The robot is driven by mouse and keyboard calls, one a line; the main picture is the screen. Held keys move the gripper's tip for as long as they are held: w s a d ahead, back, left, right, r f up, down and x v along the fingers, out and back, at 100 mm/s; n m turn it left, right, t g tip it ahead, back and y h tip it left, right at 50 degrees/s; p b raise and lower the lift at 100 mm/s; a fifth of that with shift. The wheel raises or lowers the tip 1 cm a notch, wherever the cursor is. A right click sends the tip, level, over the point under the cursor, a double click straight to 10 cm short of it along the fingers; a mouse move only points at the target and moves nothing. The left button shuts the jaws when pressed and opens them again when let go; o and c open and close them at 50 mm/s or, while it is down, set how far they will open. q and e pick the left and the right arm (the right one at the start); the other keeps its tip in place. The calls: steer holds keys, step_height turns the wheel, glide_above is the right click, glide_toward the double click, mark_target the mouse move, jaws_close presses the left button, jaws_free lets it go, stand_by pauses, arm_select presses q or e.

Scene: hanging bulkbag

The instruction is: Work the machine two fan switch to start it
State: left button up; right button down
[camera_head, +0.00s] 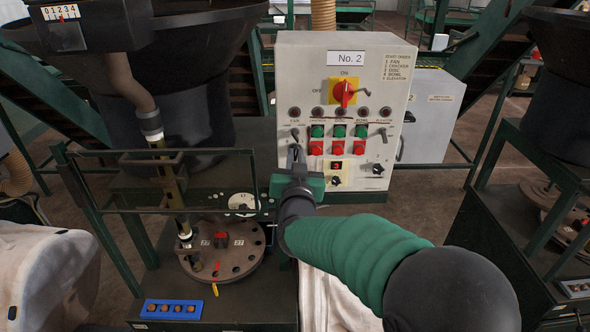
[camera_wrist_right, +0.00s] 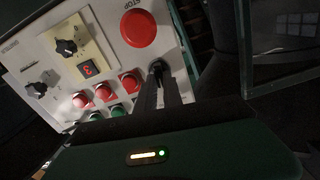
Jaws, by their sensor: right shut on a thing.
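The No. 2 control panel (camera_head: 345,90) is a light grey box in the middle of the head view, and it also fills the upper left of the right wrist view (camera_wrist_right: 105,30). The fan switch (camera_head: 295,133) is a small dark lever at the panel's left side, under the FAN label. My right gripper (camera_head: 297,152) reaches up to it, its fingers shut on the switch. In the right wrist view the dark switch (camera_wrist_right: 156,66) shows at the fingertips (camera_wrist_right: 163,80). My left gripper is not in view.
A red-and-yellow main rotary switch (camera_head: 344,92) sits above green and red buttons (camera_head: 338,140). A large red STOP button (camera_wrist_right: 138,28) lies close beside my right fingers. A railing (camera_head: 160,152) and a round turntable (camera_head: 222,250) stand to the left.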

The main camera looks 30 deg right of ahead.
steer(key=m+b, duration=0.2)
steer(key=shift+f+m, duration=0.3)
steer(key=shift+r+m+b, duration=0.1)
steer(key=shift+m+b, duration=0.8)
steer(key=shift+b, duration=0.05)
steer(key=c, duration=1.7)
jaws_free()
steer(key=shift+c, duration=0.2)
steer(key=shift+o, duration=1.3)
steer(key=shift+w+d, duration=0.15)
